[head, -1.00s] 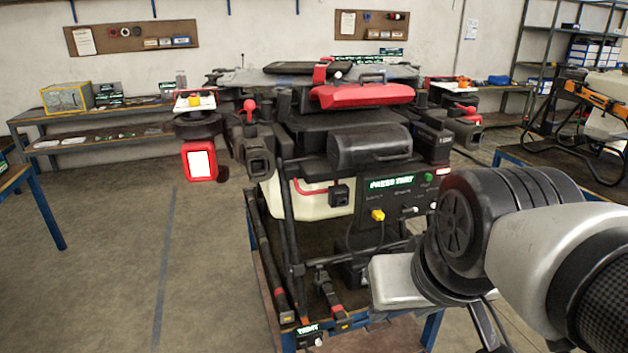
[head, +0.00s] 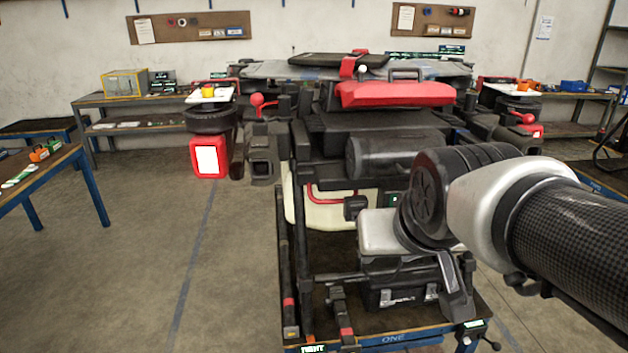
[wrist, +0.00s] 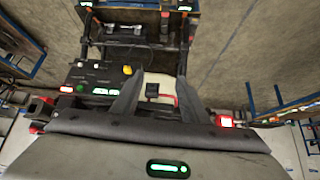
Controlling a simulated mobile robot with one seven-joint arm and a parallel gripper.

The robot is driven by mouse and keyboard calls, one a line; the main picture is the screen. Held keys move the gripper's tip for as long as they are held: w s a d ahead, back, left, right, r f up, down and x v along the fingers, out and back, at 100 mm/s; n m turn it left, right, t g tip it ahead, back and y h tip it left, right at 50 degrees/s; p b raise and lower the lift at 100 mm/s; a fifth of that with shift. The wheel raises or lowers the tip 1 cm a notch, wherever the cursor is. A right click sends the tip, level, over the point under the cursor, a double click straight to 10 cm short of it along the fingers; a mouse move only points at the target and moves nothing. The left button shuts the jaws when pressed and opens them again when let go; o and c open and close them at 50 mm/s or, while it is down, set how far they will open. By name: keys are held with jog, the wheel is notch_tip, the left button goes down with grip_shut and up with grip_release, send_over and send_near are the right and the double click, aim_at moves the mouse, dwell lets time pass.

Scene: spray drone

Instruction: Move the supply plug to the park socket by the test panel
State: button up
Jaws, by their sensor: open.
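A black block-shaped plug (head: 355,207) with a red line sits on the drone's pale tank (head: 334,213). It also shows in the wrist view (wrist: 152,90). A yellow plug (wrist: 127,70) sits on the dark test panel (wrist: 100,76), left of the block in the wrist view. I cannot tell for sure which is the supply plug, or pick out the park socket. My gripper (wrist: 160,78) is open; its dark fingers appear on either side of the black block, with no contact visible. In the head view my arm hides most of the panel and the yellow plug.
The drone, with its red cover (head: 395,94), stands on a blue-framed stand (head: 392,338). Its black leg (head: 284,255) stands left of the tank. A side table (head: 35,172) is at left, with open floor between.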

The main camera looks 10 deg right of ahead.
jog(key=w+d+f+m+t+h+b, duration=0.1)
jog(key=w+d+f+t+b, duration=0.2)
jog(key=w, duration=0.4)
jog(key=w+d+f+t+h+b, duration=0.1)
jog(key=w+d+f+t+b, duration=0.1)
jog(key=w+d+f+b, duration=0.4)
jog(key=w+d+f+n+t+y+b, duration=0.2)
jog(key=d+f+t+b, duration=0.3)
jog(key=f+b, duration=0.5)
jog(key=shift+w+d+f+y, duration=0.25)
jog(key=shift+w+f+y, duration=0.1)
jog(key=shift+w+y, duration=0.15)
jog(key=w, duration=0.9)
jog(key=shift+a, duration=0.15)
